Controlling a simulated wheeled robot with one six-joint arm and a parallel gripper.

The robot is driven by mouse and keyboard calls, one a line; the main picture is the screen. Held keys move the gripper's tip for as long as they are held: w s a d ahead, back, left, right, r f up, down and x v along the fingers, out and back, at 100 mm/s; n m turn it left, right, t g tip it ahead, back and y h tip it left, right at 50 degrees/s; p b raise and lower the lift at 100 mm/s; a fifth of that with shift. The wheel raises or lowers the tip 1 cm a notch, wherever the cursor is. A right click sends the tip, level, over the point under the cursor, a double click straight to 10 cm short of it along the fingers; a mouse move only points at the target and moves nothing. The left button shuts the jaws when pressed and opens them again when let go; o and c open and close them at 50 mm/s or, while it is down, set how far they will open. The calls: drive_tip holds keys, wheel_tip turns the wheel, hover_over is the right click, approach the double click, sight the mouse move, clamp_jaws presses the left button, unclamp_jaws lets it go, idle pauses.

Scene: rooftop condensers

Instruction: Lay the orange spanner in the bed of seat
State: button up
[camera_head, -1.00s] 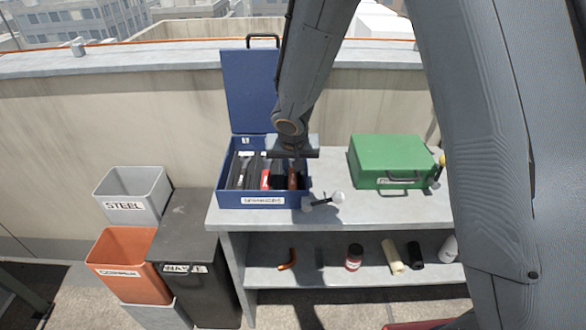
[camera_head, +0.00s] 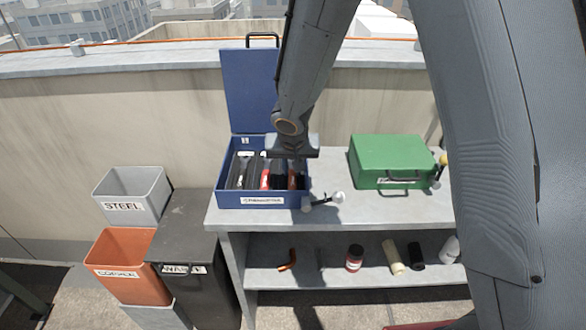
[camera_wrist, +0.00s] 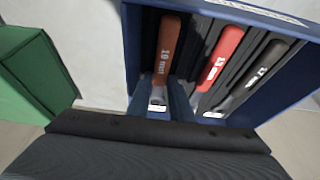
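The orange spanner shows in the wrist view (camera_wrist: 168,45) as a brownish-orange handle with a size mark, lying lengthwise in the rightmost part of the case in the head view (camera_head: 295,180). My gripper (camera_wrist: 161,95) reaches down into the blue case (camera_head: 232,200), with one finger on each side of the spanner's metal end. Whether the fingers press on it cannot be told. A red-handled spanner (camera_wrist: 222,55) and a black-handled one (camera_wrist: 264,65) lie beside it, split by dark dividers. A white label (camera_wrist: 157,105) shows between my fingers. The bed names are not readable.
The case lid (camera_head: 248,95) stands open behind. A shut green case (camera_head: 388,155) stands to the right on the grey bench (camera_head: 350,212). A small metal-and-black item (camera_head: 325,200) lies in front. Bins (camera_head: 130,265) stand left; several items lie on the lower shelf (camera_head: 320,275).

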drive_tip(key=shift+o, duration=0.4)
drive_tip(key=shift+s+d+f, duration=0.1)
drive_tip(key=shift+s+f, duration=0.15)
drive_tip(key=shift+f, duration=0.15)
drive_tip(key=shift+r, duration=0.15)
drive_tip(key=v, duration=0.4)
drive_tip(key=p+v, duration=0.1)
drive_tip(key=v, duration=0.3)
drive_tip(key=shift+w+a, duration=0.2)
drive_tip(key=shift+w, duration=0.05)
drive_tip(key=s+d, duration=0.3)
drive_tip(key=d, duration=0.1)
drive_tip(key=s+d+r+g, duration=0.1)
drive_tip(key=s+d, duration=0.2)
drive_tip(key=d, duration=0.1)
drive_tip(key=s+d+g, duration=0.1)
drive_tip(key=s+d, duration=0.2)
drive_tip(key=d, duration=0.1)
drive_tip(key=shift+s+d+r+h, duration=0.2)
drive_tip(key=shift+s+h, duration=0.1)
drive_tip(key=shift+h, duration=0.1)
drive_tip(key=s+d+g, duration=0.1)
drive_tip(key=s+d, duration=0.3)
drive_tip(key=s, duration=0.6)
drive_tip(key=shift+d+g+y, duration=0.3)
drive_tip(key=shift+d+y, duration=0.1)
